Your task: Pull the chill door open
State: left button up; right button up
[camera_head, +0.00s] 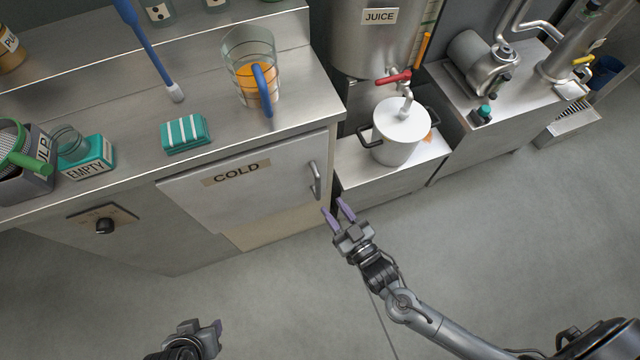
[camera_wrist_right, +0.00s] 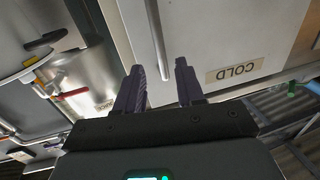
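The chill door (camera_head: 245,187) is a light metal panel marked COLD in the front of the steel counter. It looks shut. Its vertical bar handle (camera_head: 315,180) is near the door's right edge. My right gripper (camera_head: 339,211) is open and empty, just below and right of the handle in the head view. In the right wrist view, the door (camera_wrist_right: 220,35) fills the upper right. The handle (camera_wrist_right: 158,40) runs down toward the gap between the open fingers (camera_wrist_right: 158,82) and is not gripped. My left gripper (camera_head: 207,328) is at the bottom left, away from the door; its fingertips are hard to make out.
A glass pitcher with orange juice (camera_head: 250,75) and a green striped cloth (camera_head: 185,134) are on the counter. A white pot (camera_head: 400,130) stands on a low shelf right of the door. The floor in front is clear.

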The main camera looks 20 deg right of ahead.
aim_at(319, 188)
jog(key=w+b, duration=0.1)
jog(key=w, duration=0.1)
jog(key=w+b, duration=0.1)
jog(key=w, duration=0.2)
jog(key=w+a+b, duration=0.1)
jog(key=w, duration=0.1)
jog(key=shift+w+a+f, duration=0.1)
jog(key=shift+w, duration=0.2)
jog(key=shift+w+a, duration=0.1)
jog(key=shift+w, duration=0.4)
jog(key=shift+c, duration=0.2)
grip_shut()
